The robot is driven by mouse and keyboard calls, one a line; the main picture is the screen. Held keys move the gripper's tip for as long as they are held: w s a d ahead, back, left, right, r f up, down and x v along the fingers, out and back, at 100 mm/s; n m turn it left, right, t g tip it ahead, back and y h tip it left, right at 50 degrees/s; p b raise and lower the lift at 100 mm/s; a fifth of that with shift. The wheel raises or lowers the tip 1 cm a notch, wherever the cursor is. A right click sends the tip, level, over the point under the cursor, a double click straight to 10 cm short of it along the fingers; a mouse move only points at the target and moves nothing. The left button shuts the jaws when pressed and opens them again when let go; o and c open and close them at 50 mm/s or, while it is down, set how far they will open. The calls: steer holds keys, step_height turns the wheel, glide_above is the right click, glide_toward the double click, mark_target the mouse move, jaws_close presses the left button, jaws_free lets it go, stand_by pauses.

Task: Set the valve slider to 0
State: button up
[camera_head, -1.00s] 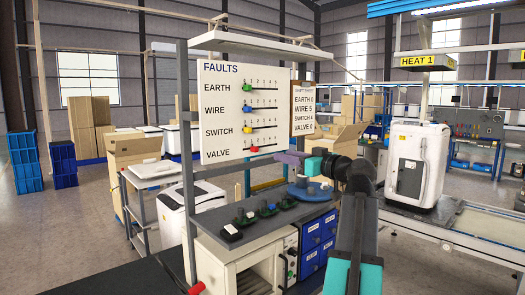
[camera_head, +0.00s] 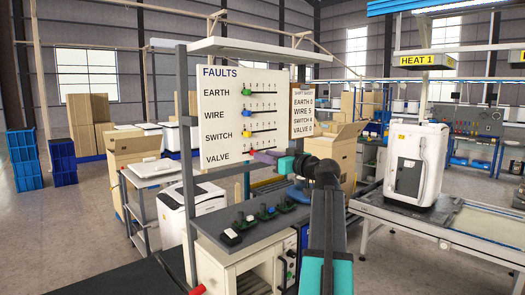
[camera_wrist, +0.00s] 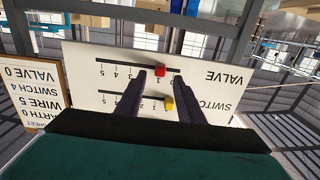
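The red valve knob (camera_head: 250,152) is on the bottom track of the white FAULTS board (camera_head: 215,130). In the wrist view, where the board appears upside down, the red knob (camera_wrist: 159,70) sits toward the low-number end of its track, near the 1 mark. I cannot tell its exact setting. My gripper (camera_head: 264,156) is at the board's lower right. In the wrist view my gripper (camera_wrist: 160,74) is open, with a dark finger on each side of the red knob and gaps visible. Whether the fingertips reach knob depth is unclear.
The yellow switch knob (camera_wrist: 167,103) is close to the valve track and also shows between the fingers. The blue wire knob (camera_head: 248,114) and green earth knob (camera_head: 247,92) are higher. A small sheet (camera_head: 302,108) reads VALVE 0. A bench (camera_head: 250,240) stands below the board.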

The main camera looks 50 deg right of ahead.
steer(key=shift+w+d+p, duration=0.15)
steer(key=shift+w+p, duration=0.4)
steer(key=shift+w, duration=1.55)
steer(key=shift+c, duration=0.2)
jaws_close()
